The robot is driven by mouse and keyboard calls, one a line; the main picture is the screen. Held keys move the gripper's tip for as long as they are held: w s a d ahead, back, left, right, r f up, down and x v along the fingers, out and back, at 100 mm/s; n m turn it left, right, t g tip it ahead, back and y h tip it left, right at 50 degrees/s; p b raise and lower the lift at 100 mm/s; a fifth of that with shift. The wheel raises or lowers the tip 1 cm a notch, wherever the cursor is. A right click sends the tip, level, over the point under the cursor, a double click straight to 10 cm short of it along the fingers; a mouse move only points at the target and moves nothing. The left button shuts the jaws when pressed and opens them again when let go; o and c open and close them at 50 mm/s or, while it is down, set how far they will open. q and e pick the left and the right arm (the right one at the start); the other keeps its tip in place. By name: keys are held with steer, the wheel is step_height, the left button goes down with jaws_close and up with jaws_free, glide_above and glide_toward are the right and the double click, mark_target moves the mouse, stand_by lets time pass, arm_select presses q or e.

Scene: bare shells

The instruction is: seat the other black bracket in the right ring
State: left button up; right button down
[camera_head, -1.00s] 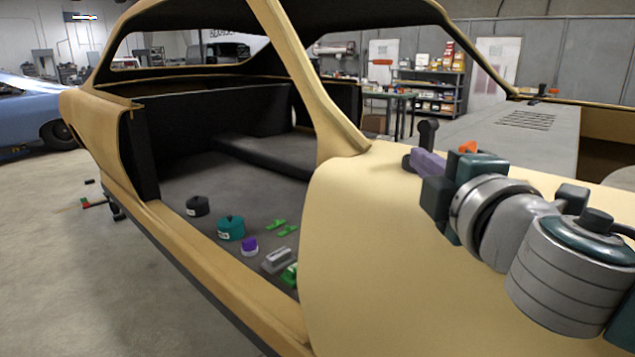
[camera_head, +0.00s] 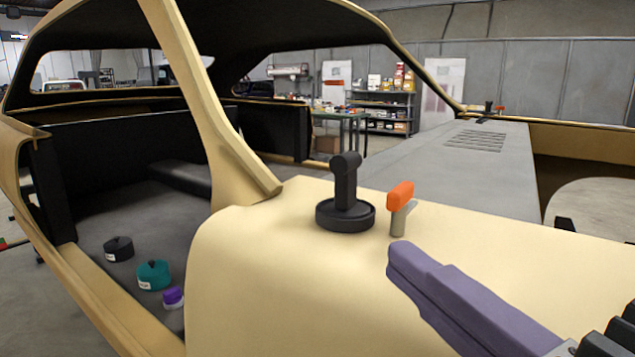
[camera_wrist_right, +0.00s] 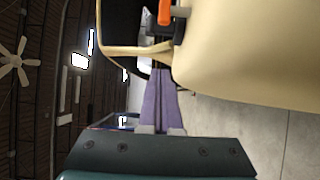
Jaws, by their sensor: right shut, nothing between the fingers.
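A black bracket (camera_head: 346,180) stands upright on a round black ring (camera_head: 345,215) on the near cream fender. I cannot tell how deep it sits. Just right of it stands a grey clamp with an orange top (camera_head: 400,195), also in the right wrist view (camera_wrist_right: 165,12). My right gripper (camera_head: 394,262), with purple fingers, is shut and empty. It is apart from the bracket, nearer to me and to its right. Its fingers also show in the right wrist view (camera_wrist_right: 161,72). A small dark piece (camera_head: 488,107) with an orange one beside it is on the far fender, too small to make out. My left gripper is out of view.
The car shell's cream pillar (camera_head: 195,90) rises left of the bracket. On the cabin floor are a black pot (camera_head: 118,249), a teal pot (camera_head: 154,275) and a purple-topped piece (camera_head: 172,297). The grey bonnet (camera_head: 440,165) is mostly clear.

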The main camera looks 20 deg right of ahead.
steer(key=p, duration=0.4)
glide_toward(346, 191)
steer(key=w+a, duration=0.2)
steer(key=a, duration=0.1)
steer(key=w+a, duration=0.1)
steer(key=shift+w+a+r, duration=0.25)
steer(key=shift+w+r, duration=0.05)
steer(key=shift+w+d+f, duration=0.1)
steer(key=shift+w+d, duration=0.8)
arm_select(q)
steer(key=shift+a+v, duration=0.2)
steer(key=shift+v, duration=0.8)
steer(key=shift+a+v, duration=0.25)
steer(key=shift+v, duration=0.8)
arm_select(e)
steer(key=shift+w+d, duration=0.45)
steer(key=shift+w, duration=0.05)
steer(key=shift+w+d+f, duration=0.1)
steer(key=shift+w+d, duration=0.4)
steer(key=shift+w, duration=0.1)
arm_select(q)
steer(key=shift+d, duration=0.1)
